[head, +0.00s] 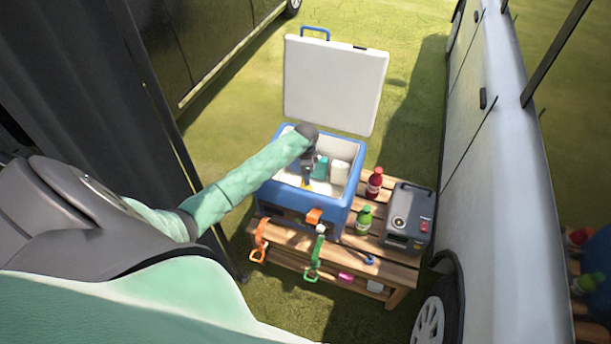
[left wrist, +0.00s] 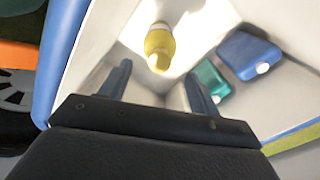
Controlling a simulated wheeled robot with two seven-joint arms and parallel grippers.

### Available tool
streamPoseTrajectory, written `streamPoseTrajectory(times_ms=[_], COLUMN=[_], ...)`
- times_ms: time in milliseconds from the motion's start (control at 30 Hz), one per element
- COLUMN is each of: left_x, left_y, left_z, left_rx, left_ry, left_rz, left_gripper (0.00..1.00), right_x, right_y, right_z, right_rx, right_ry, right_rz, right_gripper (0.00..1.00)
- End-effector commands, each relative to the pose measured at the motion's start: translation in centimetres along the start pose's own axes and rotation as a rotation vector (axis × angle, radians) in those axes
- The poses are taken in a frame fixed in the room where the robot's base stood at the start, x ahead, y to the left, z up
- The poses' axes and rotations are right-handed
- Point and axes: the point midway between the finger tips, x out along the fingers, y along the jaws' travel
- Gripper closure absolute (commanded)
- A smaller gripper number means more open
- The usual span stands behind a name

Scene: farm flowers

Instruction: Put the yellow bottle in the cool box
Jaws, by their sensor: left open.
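The blue cool box (head: 346,205) stands on a wooden bench with its white lid (head: 335,84) raised open. My left gripper (head: 306,176) reaches down into the box. In the left wrist view the left gripper (left wrist: 158,92) is open, its two fingers apart with nothing between them. The yellow bottle (left wrist: 158,45) is inside the white-lined box, beyond the fingertips and apart from them. In the head view my gripper mostly hides that spot. My right gripper is in neither view.
The box also holds a teal item (left wrist: 208,82), a blue item (left wrist: 250,55) and a white item (head: 340,171). A red bottle (head: 375,183), a green bottle (head: 364,220) and a grey device (head: 408,218) stand on the bench (head: 388,270). Vehicles flank both sides.

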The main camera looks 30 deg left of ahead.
Motion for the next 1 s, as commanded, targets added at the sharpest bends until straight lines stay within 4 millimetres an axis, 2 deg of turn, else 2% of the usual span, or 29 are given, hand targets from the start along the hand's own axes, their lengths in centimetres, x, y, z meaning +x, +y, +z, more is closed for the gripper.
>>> streamPoseTrajectory(times_ms=[200,400,1000], left_x=[-3.7,-5.7,-6.2], left_y=[0.0,0.0,0.0], left_z=[0.0,0.0,0.0], left_rx=[0.001,-0.001,0.0], left_ry=[0.001,-0.001,-0.001], left_rz=[-0.001,0.0,0.001], left_gripper=[0.38,0.38,0.38], right_x=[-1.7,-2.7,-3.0], right_y=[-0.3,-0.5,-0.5], right_z=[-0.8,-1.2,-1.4], right_rx=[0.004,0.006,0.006], right_ry=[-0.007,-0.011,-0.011], right_rz=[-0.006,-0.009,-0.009], right_gripper=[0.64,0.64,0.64])
